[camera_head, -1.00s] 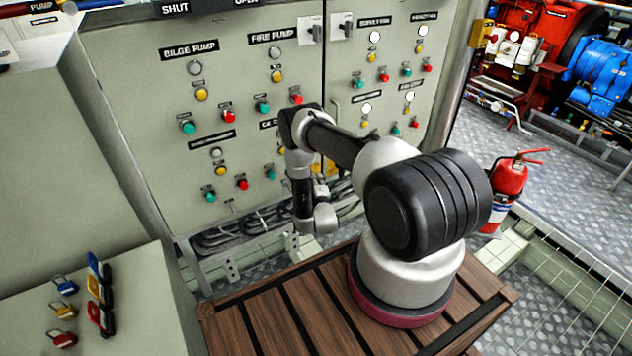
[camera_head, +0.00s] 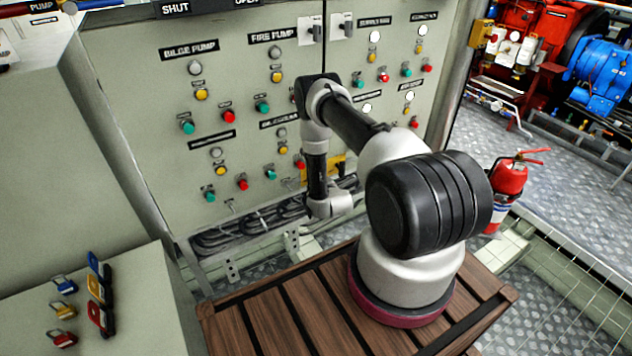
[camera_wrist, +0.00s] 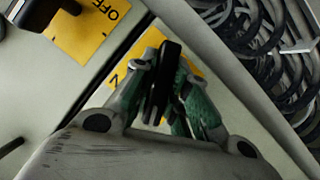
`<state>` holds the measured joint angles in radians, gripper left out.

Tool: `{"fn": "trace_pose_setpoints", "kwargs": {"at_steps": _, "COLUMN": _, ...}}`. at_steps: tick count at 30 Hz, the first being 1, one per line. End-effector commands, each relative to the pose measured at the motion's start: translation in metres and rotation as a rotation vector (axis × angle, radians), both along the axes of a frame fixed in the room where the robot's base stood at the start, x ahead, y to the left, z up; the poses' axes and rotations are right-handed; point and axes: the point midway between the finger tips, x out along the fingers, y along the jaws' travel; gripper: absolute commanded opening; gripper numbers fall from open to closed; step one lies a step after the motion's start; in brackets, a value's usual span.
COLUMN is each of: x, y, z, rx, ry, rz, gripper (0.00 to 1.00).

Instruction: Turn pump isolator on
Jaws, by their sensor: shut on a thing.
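In the wrist view, my gripper (camera_wrist: 166,88) has green-padded fingers shut on a black isolator handle (camera_wrist: 170,58). The handle stands in front of a yellow plate (camera_wrist: 193,70), mostly hidden by the fingers, so its lettering is unclear. A second yellow plate (camera_wrist: 88,36) marked OFF, with its own black handle (camera_wrist: 36,12), is at the upper left. In the head view, yellow shows low on the grey cabinet (camera_head: 139,130), behind my arm. My arm hides the gripped handle there.
Looped black cables (camera_wrist: 270,45) run close to the right of my gripper. Buttons and lamps cover the cabinet above. A fire extinguisher (camera_head: 507,185) stands to the right, and padlocks (camera_head: 64,284) lie on a surface at lower left.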

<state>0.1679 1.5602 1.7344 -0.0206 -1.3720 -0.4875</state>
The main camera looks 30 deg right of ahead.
Motion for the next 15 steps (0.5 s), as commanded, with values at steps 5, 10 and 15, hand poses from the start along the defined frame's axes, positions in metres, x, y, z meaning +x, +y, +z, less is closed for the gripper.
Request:
{"fn": "trace_pose_setpoints", "kwargs": {"at_steps": 5, "x": -0.0005, "y": -0.0011, "z": 0.0002, "rx": 0.156, "ry": 0.006, "rz": -0.001, "gripper": 0.0}}
{"fn": "trace_pose_setpoints", "kwargs": {"at_steps": 10, "x": -0.0006, "y": -0.0011, "z": -0.0003, "rx": 0.281, "ry": 0.01, "rz": -0.001, "gripper": 0.0}}
{"fn": "trace_pose_setpoints", "kwargs": {"at_steps": 15, "x": -0.0004, "y": -0.0005, "z": -0.0002, "rx": 0.375, "ry": 0.013, "rz": -0.001, "gripper": 0.0}}
